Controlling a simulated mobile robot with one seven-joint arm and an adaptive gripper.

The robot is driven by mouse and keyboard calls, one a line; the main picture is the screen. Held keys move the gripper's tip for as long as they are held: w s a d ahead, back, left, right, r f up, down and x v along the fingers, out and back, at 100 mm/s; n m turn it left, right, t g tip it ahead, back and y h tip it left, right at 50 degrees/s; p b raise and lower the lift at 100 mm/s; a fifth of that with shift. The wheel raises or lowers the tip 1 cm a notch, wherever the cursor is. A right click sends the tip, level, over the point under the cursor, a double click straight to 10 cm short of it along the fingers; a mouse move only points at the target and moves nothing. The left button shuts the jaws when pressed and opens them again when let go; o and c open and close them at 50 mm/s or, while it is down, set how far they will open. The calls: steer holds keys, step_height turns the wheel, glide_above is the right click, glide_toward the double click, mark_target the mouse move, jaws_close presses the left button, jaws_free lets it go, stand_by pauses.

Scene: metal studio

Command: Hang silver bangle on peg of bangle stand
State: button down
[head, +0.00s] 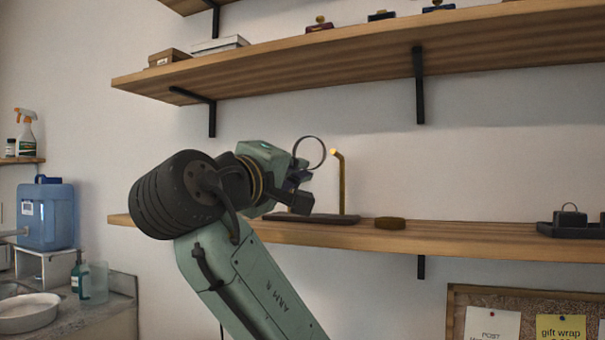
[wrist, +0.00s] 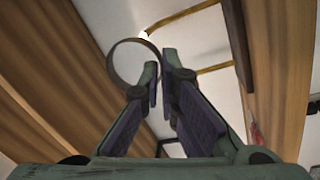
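My gripper (head: 299,187) is raised above the middle shelf. Its two fingers (wrist: 161,75) are nearly together, shut on the silver bangle. The bangle (head: 308,137) is a thin, dark-looking ring standing up from the fingertips; in the wrist view its band (wrist: 110,65) shows left of the fingertips. The bangle stand has a brass post (head: 342,185) with a short bent peg at the top, just right of the bangle. In the wrist view the brass rod (wrist: 185,17) lies beyond the ring. The bangle appears off the peg. The stand's dark base (head: 335,218) is partly hidden by my gripper.
The upper shelf (head: 350,66) with black brackets runs above my arm. The wall between the shelves is clear.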

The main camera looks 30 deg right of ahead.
steer(key=shift+m+g+h, duration=0.3)
steer(key=shift+h, duration=0.2)
steer(key=w+d+p, duration=0.1)
steer(key=w+d, duration=0.1)
steer(key=d, duration=0.1)
steer(key=w+d+p, duration=0.1)
steer(key=w+d, duration=0.1)
steer(key=d, duration=0.1)
steer(key=w+d+f+p, duration=0.1)
steer(key=w+d, duration=0.2)
steer(key=shift+d, duration=0.35)
stand_by(0.5)
steer(key=c, duration=1.7)
jaws_free()
steer(key=shift+v, duration=6.05)
